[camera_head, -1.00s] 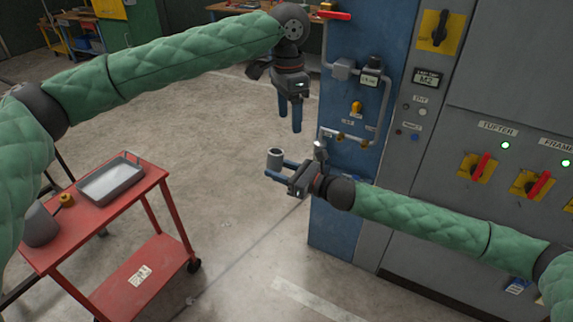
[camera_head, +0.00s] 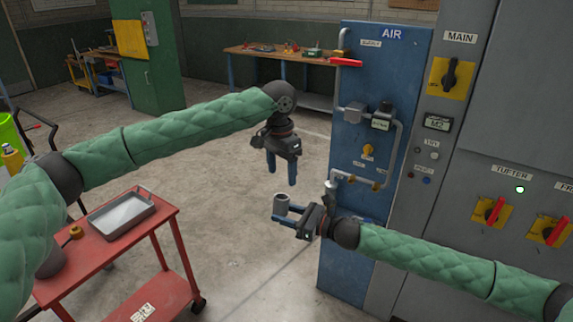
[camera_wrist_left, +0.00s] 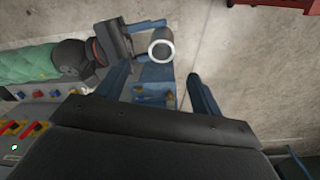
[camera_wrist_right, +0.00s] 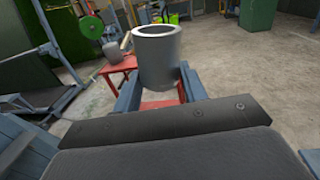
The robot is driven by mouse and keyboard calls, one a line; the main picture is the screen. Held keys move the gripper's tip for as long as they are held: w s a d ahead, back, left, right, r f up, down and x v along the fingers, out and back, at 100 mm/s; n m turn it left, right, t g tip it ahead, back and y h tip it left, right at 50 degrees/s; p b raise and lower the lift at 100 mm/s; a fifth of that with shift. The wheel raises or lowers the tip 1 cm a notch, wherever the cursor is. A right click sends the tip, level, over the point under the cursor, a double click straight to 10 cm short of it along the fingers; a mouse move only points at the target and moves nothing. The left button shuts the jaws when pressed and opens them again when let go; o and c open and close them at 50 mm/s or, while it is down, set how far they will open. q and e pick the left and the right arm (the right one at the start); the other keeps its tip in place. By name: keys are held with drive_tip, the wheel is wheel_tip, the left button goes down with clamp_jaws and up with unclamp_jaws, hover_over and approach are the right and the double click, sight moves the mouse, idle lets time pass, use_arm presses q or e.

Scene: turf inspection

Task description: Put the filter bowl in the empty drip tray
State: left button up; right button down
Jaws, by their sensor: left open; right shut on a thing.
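The filter bowl, a small grey cup (camera_head: 281,203), is held upright between the fingers of my right gripper (camera_head: 284,214), in front of the blue air panel. In the right wrist view the bowl (camera_wrist_right: 158,58) stands large between the fingers, open end up. My left gripper (camera_head: 282,172) is open and empty, pointing down, above and slightly left of the bowl. The left wrist view shows the bowl (camera_wrist_left: 161,46) from above, beyond my left fingers. The drip tray (camera_head: 122,215), shallow and grey, lies on the red cart at the left and looks empty.
The red cart (camera_head: 95,258) also holds a small brass-coloured part (camera_head: 76,232). The blue air panel (camera_head: 360,150) with pipes and the grey cabinet (camera_head: 470,190) stand at the right. A workbench (camera_head: 285,55) is at the back. Open floor lies between cart and panel.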

sight(283, 202)
use_arm(q)
drive_tip(key=f, duration=1)
drive_tip(key=shift+s+d+f, duration=0.1)
drive_tip(key=shift+s+f, duration=0.1)
drive_tip(key=shift+f, duration=0.15)
drive_tip(key=c, duration=1.1)
drive_tip(key=o, duration=1.1)
drive_tip(key=shift+r, duration=0.1)
